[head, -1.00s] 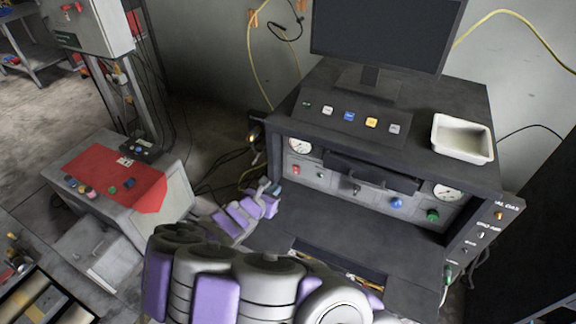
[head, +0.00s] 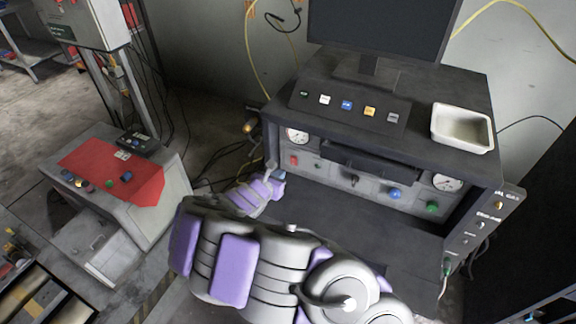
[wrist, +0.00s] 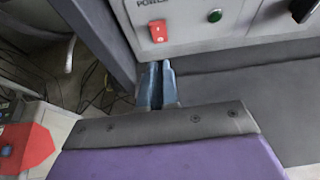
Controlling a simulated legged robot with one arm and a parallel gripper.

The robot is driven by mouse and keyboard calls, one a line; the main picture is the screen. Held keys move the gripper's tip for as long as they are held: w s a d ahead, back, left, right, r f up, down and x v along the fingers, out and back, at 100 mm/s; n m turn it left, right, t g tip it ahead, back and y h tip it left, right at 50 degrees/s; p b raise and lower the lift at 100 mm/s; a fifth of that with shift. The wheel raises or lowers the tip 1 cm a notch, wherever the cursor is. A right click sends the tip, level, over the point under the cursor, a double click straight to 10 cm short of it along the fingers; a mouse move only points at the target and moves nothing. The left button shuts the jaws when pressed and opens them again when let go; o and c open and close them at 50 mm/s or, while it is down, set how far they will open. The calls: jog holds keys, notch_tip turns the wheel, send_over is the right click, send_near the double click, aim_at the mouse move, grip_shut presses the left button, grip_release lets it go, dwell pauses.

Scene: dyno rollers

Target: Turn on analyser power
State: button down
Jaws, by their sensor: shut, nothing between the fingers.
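The analyser (head: 385,120) is a dark cabinet with a grey front panel in the head view. A red rocker switch (wrist: 158,31) sits under partly cut-off lettering that appears to read POWER, with a green button (wrist: 214,15) to its right. The red switch also shows in the head view (head: 293,160), at the panel's left end. My gripper (wrist: 157,84) is shut and empty, its blue-grey fingers pointing at the panel just below the red switch. It also shows in the head view (head: 279,175). I cannot tell whether the fingertips touch the panel.
A monitor (head: 383,28), a row of buttons and a white tray (head: 462,128) are on top of the cabinet. A dark shelf (head: 345,212) extends below the panel. Cables hang left of the cabinet. A red-topped grey console (head: 112,172) stands at the left.

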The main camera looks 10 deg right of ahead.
aim_at(293, 159)
jog(key=x, duration=0.2)
jog(key=b+x, duration=0.1)
jog(key=x, duration=0.1)
jog(key=r+x, duration=0.1)
jog(key=x, duration=0.1)
jog(key=shift+w+d+b, duration=0.3)
jog(key=shift+w+b, duration=0.05)
jog(key=shift+w+d+r, duration=0.2)
jog(key=shift+w+d, duration=0.15)
jog(key=shift+w, duration=0.25)
jog(key=shift+r, duration=0.1)
jog(key=p, duration=0.2)
jog(key=shift+w+d+r+g+y+p, duration=0.15)
jog(key=shift+d+r+g+y+p, duration=0.05)
jog(key=shift+r+g+y+p, duration=0.1)
jog(key=shift+f+b, duration=0.35)
jog(key=shift+b, duration=0.1)
jog(key=shift+r, duration=0.15)
jog(key=shift+r+p, duration=0.65)
jog(key=shift+r, duration=0.05)
